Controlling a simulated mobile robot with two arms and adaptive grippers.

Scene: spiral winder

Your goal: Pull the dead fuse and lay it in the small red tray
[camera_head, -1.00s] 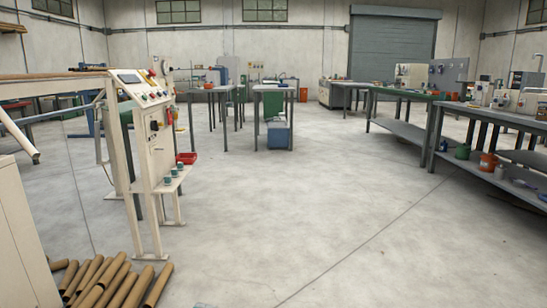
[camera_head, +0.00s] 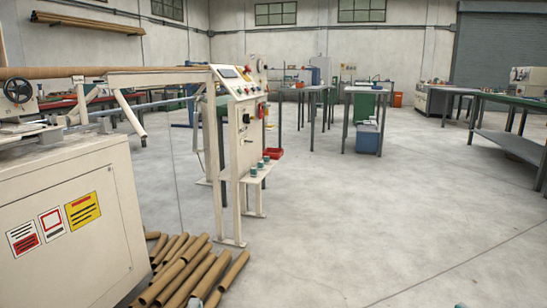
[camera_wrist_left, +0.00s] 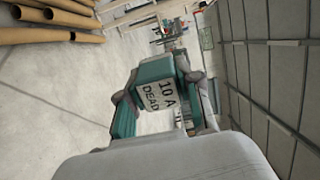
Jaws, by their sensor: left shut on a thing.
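My left gripper (camera_wrist_left: 162,95) is shut on the dead fuse (camera_wrist_left: 162,92), a teal block with a white label reading "10 A DEAD". The fuse is held clear of any surface in the left wrist view. The small red tray (camera_head: 275,154) is on the shelf of the cream control cabinet in the head view, well ahead of me. I cannot see into it clearly. A small teal piece at the bottom edge of the head view may be my right gripper (camera_head: 460,306), too little to judge.
Several small teal pieces (camera_head: 260,164) stand on the cabinet shelf (camera_head: 258,174) beside the tray. Cardboard tubes (camera_head: 190,272) lie on the floor before the cabinet. The cream winder body (camera_head: 75,235) stands at left. The floor (camera_head: 370,220) at centre and right is open.

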